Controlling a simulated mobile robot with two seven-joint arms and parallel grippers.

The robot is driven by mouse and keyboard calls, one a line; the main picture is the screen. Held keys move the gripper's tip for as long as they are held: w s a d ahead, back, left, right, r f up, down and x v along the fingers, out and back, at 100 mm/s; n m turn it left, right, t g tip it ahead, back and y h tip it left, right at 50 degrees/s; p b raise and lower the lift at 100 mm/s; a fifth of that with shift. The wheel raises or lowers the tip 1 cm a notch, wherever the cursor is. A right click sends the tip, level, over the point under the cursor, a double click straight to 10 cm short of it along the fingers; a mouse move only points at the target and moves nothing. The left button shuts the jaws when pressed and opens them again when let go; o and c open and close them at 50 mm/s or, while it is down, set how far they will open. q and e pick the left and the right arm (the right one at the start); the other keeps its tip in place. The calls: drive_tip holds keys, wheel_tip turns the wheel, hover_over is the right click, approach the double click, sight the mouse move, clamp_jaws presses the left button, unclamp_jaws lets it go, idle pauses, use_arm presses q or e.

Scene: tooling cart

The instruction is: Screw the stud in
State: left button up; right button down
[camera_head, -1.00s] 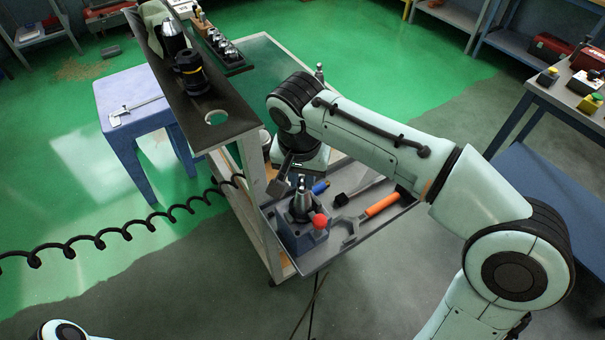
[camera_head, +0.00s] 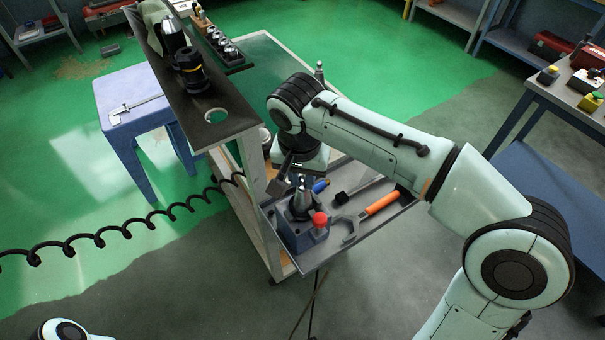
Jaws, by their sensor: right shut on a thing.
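A dark grey tool holder with a steel cone (camera_head: 300,203) stands upright in a blue-grey fixture (camera_head: 302,236) with a red ball knob (camera_head: 320,218), in the cart's pulled-out tray. My right gripper (camera_head: 296,180) points down over the top of the cone, its dark fingers partly hidden by my wrist. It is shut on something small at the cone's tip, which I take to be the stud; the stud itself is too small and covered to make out. I cannot tell how deep it sits. My left gripper is out of view.
The tray (camera_head: 338,254) also holds an orange-handled hook wrench (camera_head: 380,204), a black-headed tool (camera_head: 343,198) and a blue-handled tool (camera_head: 320,186). The cart's upper shelf (camera_head: 240,117) carries black tool holders (camera_head: 190,66). A blue stool (camera_head: 150,120) holds a caliper (camera_head: 138,108).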

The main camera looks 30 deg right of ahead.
drive_tip(key=m+p, duration=0.1)
drive_tip(key=m, duration=0.3)
drive_tip(key=shift+w+m+g, duration=0.1)
drive_tip(key=shift+m+g, duration=0.2)
drive_tip(key=shift+m, duration=0.1)
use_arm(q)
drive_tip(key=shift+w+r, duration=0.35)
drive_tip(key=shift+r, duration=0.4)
use_arm(e)
drive_tip(key=shift+m+h, duration=0.3)
drive_tip(key=shift+m, duration=0.3)
drive_tip(key=m+g+p, duration=0.1)
drive_tip(key=m, duration=0.3)
drive_tip(key=shift+m, duration=0.3)
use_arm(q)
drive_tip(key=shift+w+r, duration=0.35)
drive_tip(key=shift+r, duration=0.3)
use_arm(e)
drive_tip(key=shift+m, duration=0.7)
drive_tip(key=m+p, duration=0.1)
drive_tip(key=m, duration=0.3)
drive_tip(key=shift+w+m+g, duration=0.1)
drive_tip(key=shift+m+g, duration=0.2)
drive_tip(key=shift+g, duration=0.1)
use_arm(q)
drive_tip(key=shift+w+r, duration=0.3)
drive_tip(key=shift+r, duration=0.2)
use_arm(e)
drive_tip(key=shift+m, duration=0.7)
